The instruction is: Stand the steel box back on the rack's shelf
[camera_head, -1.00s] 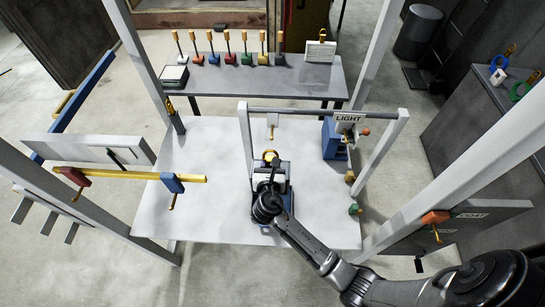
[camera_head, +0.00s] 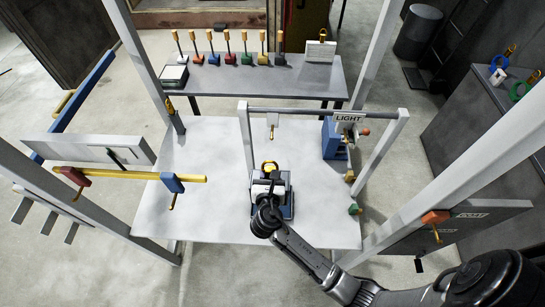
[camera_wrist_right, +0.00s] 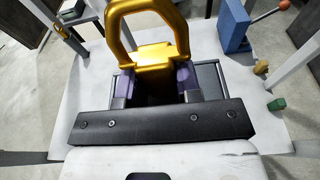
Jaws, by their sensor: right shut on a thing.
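My right gripper (camera_head: 268,187) is over the white table, at its near middle. In the wrist view the right gripper (camera_wrist_right: 158,88) is shut on a gold block with a tall gold loop handle. This looks like the top of the steel box (camera_wrist_right: 208,78), whose grey body shows beside and behind the fingers. In the head view the box (camera_head: 284,180) is mostly covered by the gripper, with a dark blue base (camera_head: 287,211) under it. I cannot tell whether box and base touch. My left gripper is not in view.
A grey portal frame (camera_head: 320,112) with a LIGHT sign (camera_head: 349,118) stands over the table (camera_head: 205,200). A blue block (camera_head: 331,140) is at its right.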

